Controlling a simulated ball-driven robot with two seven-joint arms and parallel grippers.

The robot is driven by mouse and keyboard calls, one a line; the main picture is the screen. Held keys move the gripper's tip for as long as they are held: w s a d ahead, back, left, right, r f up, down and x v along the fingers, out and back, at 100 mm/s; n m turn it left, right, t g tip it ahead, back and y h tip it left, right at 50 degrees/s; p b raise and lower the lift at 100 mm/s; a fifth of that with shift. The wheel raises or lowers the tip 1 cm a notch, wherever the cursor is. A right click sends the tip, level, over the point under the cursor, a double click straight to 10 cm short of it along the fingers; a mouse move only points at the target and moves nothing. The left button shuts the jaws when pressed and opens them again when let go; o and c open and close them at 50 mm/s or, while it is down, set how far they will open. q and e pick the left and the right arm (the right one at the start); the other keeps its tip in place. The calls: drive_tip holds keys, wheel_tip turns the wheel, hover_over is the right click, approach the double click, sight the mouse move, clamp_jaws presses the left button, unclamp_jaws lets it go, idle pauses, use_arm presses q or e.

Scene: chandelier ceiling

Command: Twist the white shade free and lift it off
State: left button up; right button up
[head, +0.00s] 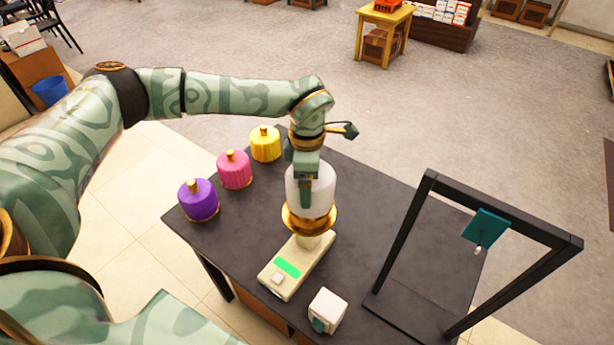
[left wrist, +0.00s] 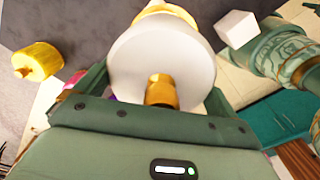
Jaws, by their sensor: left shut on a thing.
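The white shade (head: 323,192) is a smooth white cylinder with a gold collar (head: 309,220) below it. It stands upright over a cream base (head: 304,262) with a green panel. I cannot tell whether the collar touches the base's neck. My left gripper (head: 309,188) comes from above and is shut on the shade, one finger on its near side. In the left wrist view the shade (left wrist: 190,50) sits between the two fingers of the left gripper (left wrist: 158,95), with a gold knob on its top. My right gripper is not in view.
Purple (head: 198,200), pink (head: 235,170) and yellow (head: 265,144) shades stand along the dark table's (head: 375,200) left side. A white block (head: 327,309) lies near the front. A black frame (head: 400,235) with a teal plate (head: 485,225) stands at the right. The table between is clear.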

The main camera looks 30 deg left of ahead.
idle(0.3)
use_arm(q)
drive_tip(key=shift+r+p, duration=3.3)
drive_tip(key=shift+r, duration=0.5)
